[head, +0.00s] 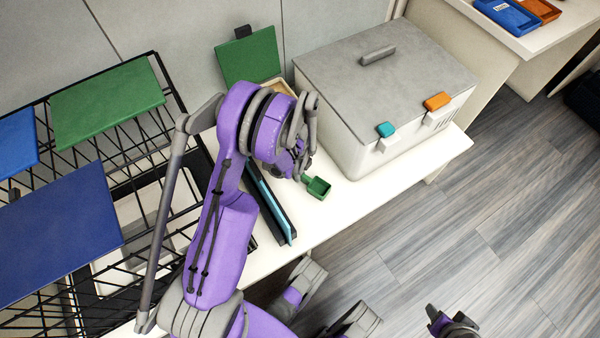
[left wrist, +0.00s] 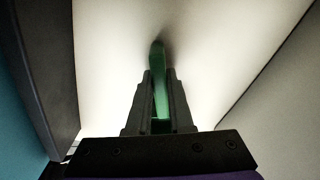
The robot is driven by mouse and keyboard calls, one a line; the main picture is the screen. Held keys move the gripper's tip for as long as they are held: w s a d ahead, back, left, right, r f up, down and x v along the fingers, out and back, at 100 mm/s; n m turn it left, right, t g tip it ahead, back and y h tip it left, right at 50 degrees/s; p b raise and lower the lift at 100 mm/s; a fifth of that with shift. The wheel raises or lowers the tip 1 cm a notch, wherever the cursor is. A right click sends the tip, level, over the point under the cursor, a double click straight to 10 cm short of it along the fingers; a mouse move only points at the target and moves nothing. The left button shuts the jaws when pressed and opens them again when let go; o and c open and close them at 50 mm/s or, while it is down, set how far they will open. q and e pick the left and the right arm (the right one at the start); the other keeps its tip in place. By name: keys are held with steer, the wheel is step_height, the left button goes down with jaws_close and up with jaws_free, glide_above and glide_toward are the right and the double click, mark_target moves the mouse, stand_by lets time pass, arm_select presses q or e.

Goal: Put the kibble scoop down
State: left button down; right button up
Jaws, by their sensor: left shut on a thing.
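The kibble scoop (head: 319,188) is small and green with a square cup. In the head view it is over the white tabletop, between a dark tray-like holder and the large grey-lidded bin. My left gripper (head: 303,171) is shut on its handle, partly hidden by my purple arm. In the left wrist view the green handle (left wrist: 159,80) lies between the two dark fingers. The white surface is close behind it; I cannot tell whether the scoop touches it.
The grey-lidded bin (head: 375,75) with teal and orange clips stands right of the scoop. A dark holder with a blue strip (head: 270,205) is close on the left. An open green-lidded box (head: 250,58) is behind. The white tabletop (head: 335,215) is clear in front.

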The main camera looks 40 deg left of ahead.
arm_select(q)
steer(key=c, duration=1.3)
jaws_free()
steer(key=shift+f, duration=0.2)
steer(key=o, duration=0.5)
steer(key=shift+r, duration=0.1)
steer(key=shift+r, duration=0.5)
step_height(320, 180, up, 11)
steer(key=p, duration=0.4)
steer(key=s+d+r+n+t, duration=0.2)
steer(key=s+d+r+n, duration=0.3)
steer(key=d+r+n, duration=0.45)
steer(key=s+d+r+n+t, duration=0.2)
steer(key=s+d+r+n, duration=0.4)
steer(key=s, duration=0.3)
steer(key=shift+s+d+r+n+t+y, duration=0.2)
steer(key=shift+d+r+n+t+y, duration=0.1)
steer(key=shift+d+n, duration=0.35)
